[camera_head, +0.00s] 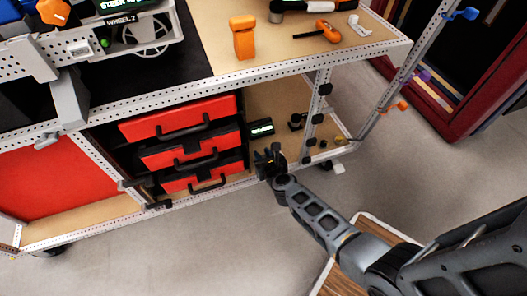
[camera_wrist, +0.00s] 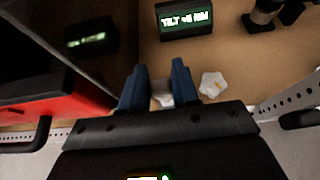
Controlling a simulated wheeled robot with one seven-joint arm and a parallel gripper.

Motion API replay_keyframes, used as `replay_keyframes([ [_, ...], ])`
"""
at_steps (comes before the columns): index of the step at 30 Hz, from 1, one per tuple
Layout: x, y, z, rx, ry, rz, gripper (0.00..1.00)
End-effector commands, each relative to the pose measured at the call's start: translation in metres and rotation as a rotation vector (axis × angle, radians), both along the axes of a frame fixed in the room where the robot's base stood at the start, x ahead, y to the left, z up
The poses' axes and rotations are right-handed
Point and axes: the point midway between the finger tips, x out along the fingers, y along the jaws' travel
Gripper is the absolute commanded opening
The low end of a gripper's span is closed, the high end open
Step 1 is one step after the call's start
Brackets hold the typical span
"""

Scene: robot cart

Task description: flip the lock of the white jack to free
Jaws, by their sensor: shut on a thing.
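My gripper (camera_head: 268,160) is at the front edge of the cart's lower shelf, just right of the red drawers. In the wrist view my gripper (camera_wrist: 158,72) has its two dark blue fingers close together, with a small white part (camera_wrist: 163,97) between them. It appears to be the lock of the white jack, and the fingers are shut on it. The black gripper body hides most of it. A pale star-shaped knob (camera_wrist: 213,84) sits just right of the fingers. In the head view my gripper hides the jack, and the lock's position cannot be told.
A small tilt display (camera_head: 262,128) stands on the lower shelf behind my gripper, also seen in the wrist view (camera_wrist: 185,19). Red drawers (camera_head: 190,145) with black handles are to the left. A perforated post (camera_head: 318,105) rises at right. The grey floor in front is open.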

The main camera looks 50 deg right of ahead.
Motion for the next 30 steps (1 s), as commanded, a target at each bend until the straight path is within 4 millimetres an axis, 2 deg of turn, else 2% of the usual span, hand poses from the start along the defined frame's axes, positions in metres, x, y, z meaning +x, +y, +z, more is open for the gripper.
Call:
replay_keyframes([
  [1,0.0023,-0.0005,0.0068,0.009,0.013,0.003,0.0],
  [4,0.0037,-0.0016,0.0068,0.026,0.038,0.003,0.0],
  [16,0.0099,-0.0054,0.0035,0.095,0.14,0.005,0.0],
  [29,0.0104,-0.0057,0.0004,0.105,0.154,0.003,0.0],
  [30,0.0104,-0.0057,0.0005,0.105,0.154,0.003,0.31],
])
